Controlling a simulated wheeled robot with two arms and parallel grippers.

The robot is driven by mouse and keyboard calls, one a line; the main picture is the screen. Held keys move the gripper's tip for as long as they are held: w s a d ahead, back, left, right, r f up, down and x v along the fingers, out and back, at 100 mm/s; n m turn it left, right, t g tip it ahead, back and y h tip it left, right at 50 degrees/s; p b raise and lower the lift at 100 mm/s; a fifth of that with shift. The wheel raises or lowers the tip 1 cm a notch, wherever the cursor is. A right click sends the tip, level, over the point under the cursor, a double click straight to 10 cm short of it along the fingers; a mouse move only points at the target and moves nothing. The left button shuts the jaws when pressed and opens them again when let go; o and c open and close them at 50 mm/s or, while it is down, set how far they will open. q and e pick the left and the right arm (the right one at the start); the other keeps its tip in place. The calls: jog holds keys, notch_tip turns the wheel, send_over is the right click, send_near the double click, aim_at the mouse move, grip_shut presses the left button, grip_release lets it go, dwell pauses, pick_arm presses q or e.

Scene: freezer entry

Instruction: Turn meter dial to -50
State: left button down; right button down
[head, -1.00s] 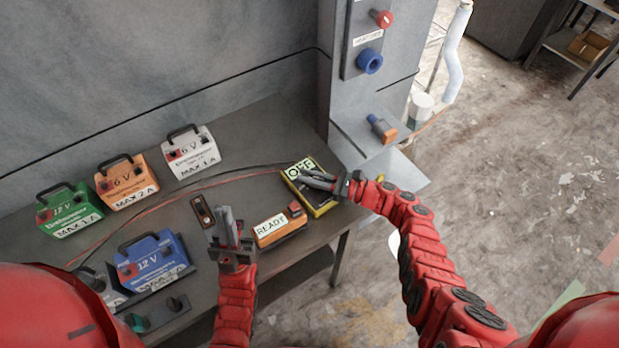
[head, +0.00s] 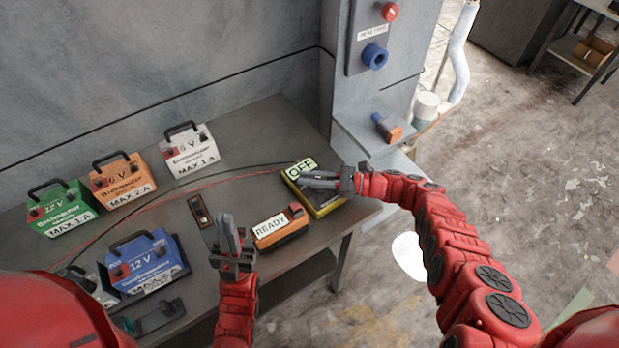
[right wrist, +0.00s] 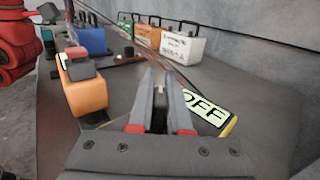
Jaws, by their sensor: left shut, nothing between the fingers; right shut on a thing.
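The meter is a yellow-edged box with a dark face and a label reading OFF (head: 301,168), at the right end of the table. My right gripper (head: 305,180) is over its face, shut on a small dark part that is mostly hidden by the fingers, likely the dial. In the right wrist view the fingers (right wrist: 160,90) close together over the meter, and the OFF label (right wrist: 205,113) shows just right of them. The dial's scale and pointer cannot be read. My left gripper (head: 228,220) is shut and empty, pointing up over the table between the small switch and the READY box.
An orange READY box (head: 281,230) stands left of the meter. A small switch (head: 201,211), a blue 12 V battery (head: 150,262), green (head: 62,208), orange (head: 123,182) and white (head: 192,150) batteries and cables are on the table (head: 255,120). A blue knob (head: 375,57) is on the pillar.

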jog(key=shift+f, duration=0.1)
jog(key=c, duration=0.9)
grip_release()
jog(key=shift+o, duration=0.2)
